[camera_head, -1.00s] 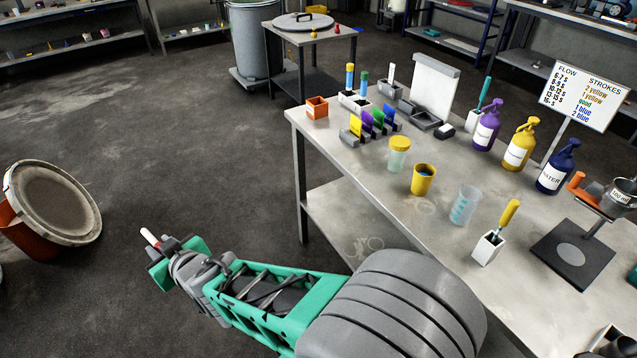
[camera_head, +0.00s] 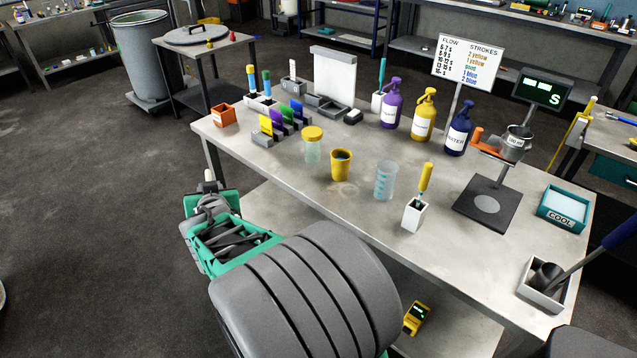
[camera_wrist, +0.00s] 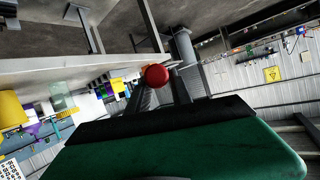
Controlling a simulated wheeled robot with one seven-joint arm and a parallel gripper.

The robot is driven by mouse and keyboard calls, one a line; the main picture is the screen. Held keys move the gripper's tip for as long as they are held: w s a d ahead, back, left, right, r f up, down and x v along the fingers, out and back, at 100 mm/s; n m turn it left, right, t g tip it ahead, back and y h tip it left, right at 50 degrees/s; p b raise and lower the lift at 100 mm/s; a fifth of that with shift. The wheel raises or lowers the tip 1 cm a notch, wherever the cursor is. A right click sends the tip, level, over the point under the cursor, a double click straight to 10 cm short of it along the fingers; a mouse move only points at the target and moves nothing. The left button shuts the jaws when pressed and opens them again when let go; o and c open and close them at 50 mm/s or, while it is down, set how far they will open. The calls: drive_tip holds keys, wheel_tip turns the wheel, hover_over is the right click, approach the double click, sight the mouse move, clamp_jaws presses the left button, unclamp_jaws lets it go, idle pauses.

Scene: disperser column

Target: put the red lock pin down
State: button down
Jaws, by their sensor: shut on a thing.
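The red lock pin shows in the wrist view as a round red head (camera_wrist: 155,75) at the far end of my dark fingers; the rest of it is hidden. My gripper (camera_wrist: 158,92) is shut on it. In the head view my gripper (camera_head: 209,184) is off the left front edge of the workbench (camera_head: 300,200), with a small pale piece at its tip. The pin's red head cannot be made out there. The grip's details are too small to tell in the head view.
The workbench carries an orange box (camera_head: 222,115), a yellow-lidded jar (camera_head: 312,146), a yellow cup (camera_head: 341,165), a clear beaker (camera_head: 385,181) and several spray bottles (camera_head: 423,116). A side table (camera_head: 225,50) holds a metal lid. Bare bench top lies along the front.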

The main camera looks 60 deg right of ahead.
drive_tip(key=s+d+m+g+h+b, duration=0.1)
drive_tip(key=s+d+m+g+h, duration=0.25)
drive_tip(key=d, duration=0.55)
drive_tip(key=s+d+m+g+h+b, duration=0.1)
drive_tip(key=s+d+m+g+b, duration=0.1)
drive_tip(key=s+d+m, duration=0.5)
wheel_tip(320, 180, up, 2)
drive_tip(key=m+g+h+b, duration=0.2)
drive_tip(key=m+g, duration=0.1)
drive_tip(key=g, duration=0.3)
hover_over(354, 189)
drive_tip(key=shift+g+y, duration=0.25)
wheel_tip(354, 189, down, 10)
drive_tip(key=shift+d+r, duration=0.1)
drive_tip(key=shift+r, duration=0.15)
drive_tip(key=shift+f, duration=0.2)
drive_tip(key=c, duration=1.4)
unclamp_jaws()
drive_tip(key=shift+f, duration=0.1)
drive_tip(key=shift+c, duration=0.2)
